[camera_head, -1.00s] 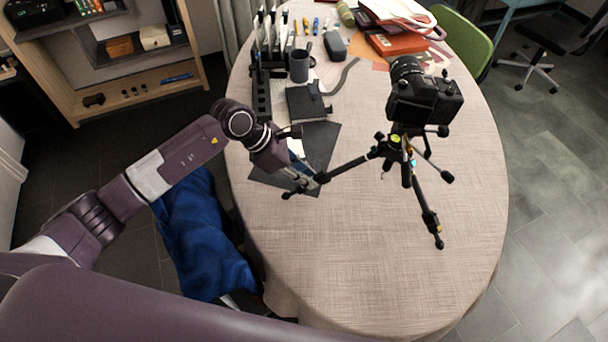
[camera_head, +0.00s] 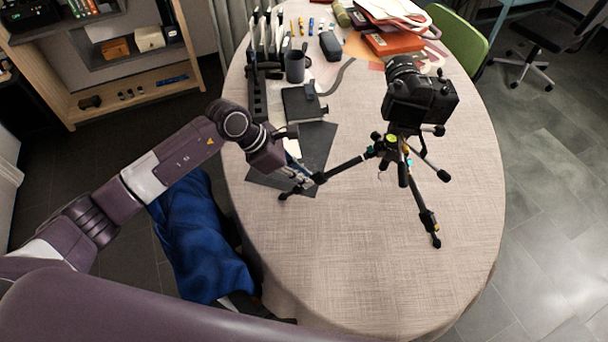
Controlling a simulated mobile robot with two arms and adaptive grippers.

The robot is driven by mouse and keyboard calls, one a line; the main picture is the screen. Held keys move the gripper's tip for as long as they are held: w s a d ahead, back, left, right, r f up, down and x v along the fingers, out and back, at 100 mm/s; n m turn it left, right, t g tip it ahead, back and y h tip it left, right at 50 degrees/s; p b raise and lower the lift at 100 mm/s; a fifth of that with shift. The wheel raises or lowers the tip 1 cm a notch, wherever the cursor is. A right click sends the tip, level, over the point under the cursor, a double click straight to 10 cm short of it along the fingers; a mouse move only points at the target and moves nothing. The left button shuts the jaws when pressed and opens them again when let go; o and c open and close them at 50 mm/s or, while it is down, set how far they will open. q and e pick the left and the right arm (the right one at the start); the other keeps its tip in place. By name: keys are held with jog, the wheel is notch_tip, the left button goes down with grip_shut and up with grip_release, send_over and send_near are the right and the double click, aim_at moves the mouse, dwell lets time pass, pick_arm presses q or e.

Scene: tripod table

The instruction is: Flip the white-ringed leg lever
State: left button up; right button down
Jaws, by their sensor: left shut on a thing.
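A black tripod (camera_head: 391,146) stands on the table with a black camera (camera_head: 418,101) on top. One leg (camera_head: 345,167) reaches left, one (camera_head: 428,215) toward the front, and one (camera_head: 430,163) to the right. My left gripper (camera_head: 303,180) is at the lower part of the left leg, around a dark joint (camera_head: 319,178) there. It is shut on the leg at that joint, where the lever is. The white ring is too small to make out, and the fingers partly hide the lever. My right gripper is not in view.
A dark flat sheet (camera_head: 318,140) lies under the gripper. A black box (camera_head: 300,104), a grey mug (camera_head: 295,66) and a black rack (camera_head: 258,98) stand behind it. The table (camera_head: 340,265) is clear at the front. A blue cloth-covered thing (camera_head: 200,235) is beside its left edge.

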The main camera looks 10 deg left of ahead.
pick_arm(q)
jog(key=shift+a+r, duration=0.15)
jog(key=shift+r, duration=0.4)
jog(key=shift+r, duration=0.1)
jog(key=shift+a+r, duration=0.1)
jog(key=shift+r, duration=0.2)
jog(key=shift+r+p, duration=0.35)
jog(key=shift+r, duration=0.15)
grip_shut()
dwell(0.3)
jog(key=shift+d+r, duration=0.4)
jog(key=shift+r, duration=0.1)
dwell(0.4)
jog(key=shift+r, duration=0.1)
jog(key=shift+w+d+r, duration=0.1)
jog(key=shift+d+r, duration=0.05)
